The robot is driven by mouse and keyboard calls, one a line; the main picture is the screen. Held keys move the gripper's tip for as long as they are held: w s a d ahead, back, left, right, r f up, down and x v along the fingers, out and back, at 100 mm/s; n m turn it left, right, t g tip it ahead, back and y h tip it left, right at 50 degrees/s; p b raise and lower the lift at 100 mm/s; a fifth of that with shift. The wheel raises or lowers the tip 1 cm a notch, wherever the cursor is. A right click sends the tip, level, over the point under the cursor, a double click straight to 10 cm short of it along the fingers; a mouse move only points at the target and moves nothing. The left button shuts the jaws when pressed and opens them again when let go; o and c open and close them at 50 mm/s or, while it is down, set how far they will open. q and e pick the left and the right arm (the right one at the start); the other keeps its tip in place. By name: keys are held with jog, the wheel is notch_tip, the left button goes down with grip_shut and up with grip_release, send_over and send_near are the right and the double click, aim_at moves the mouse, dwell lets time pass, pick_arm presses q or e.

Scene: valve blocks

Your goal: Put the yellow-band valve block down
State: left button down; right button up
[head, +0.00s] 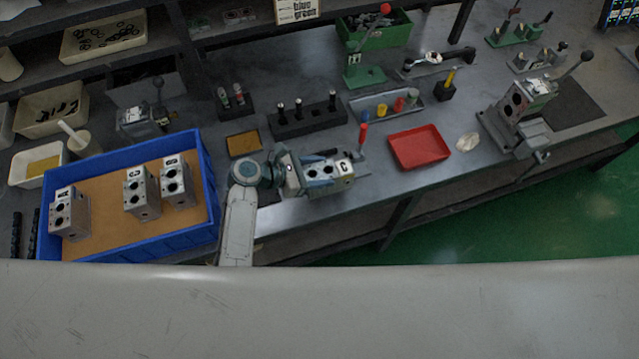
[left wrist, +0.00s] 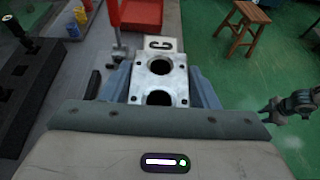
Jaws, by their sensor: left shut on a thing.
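My left gripper (head: 312,172) reaches in near the bench's front edge and is shut on a grey metal valve block (head: 328,188). In the left wrist view the block (left wrist: 160,82) sits between the two jaws (left wrist: 160,95), bores facing the camera. I cannot tell whether its underside touches the bench. A dark jointed arm end, apparently my right gripper (left wrist: 285,106), shows at the right edge of the left wrist view; its jaws are unclear.
A blue crate (head: 212,190) with several similar blocks stands on the left. A red-handled lever (head: 362,136) rises close beside the held block. A red tray (head: 419,148) lies to the right. A black holder (head: 308,122) stands behind. A stool (left wrist: 242,28) stands on the green floor.

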pick_arm(q)
jog(key=w+f+b, duration=0.1)
jog(key=w+b, duration=0.2)
jog(key=w+f+b, duration=0.1)
jog(key=w+b, duration=0.2)
jog(key=b, duration=0.1)
jog(key=w+f+b, duration=0.2)
jog(key=b, duration=0.2)
jog(key=shift+w, duration=0.4)
jog(key=c, duration=0.5)
grip_release()
jog(key=shift+s+f, duration=0.15)
jog(key=shift+s, duration=0.05)
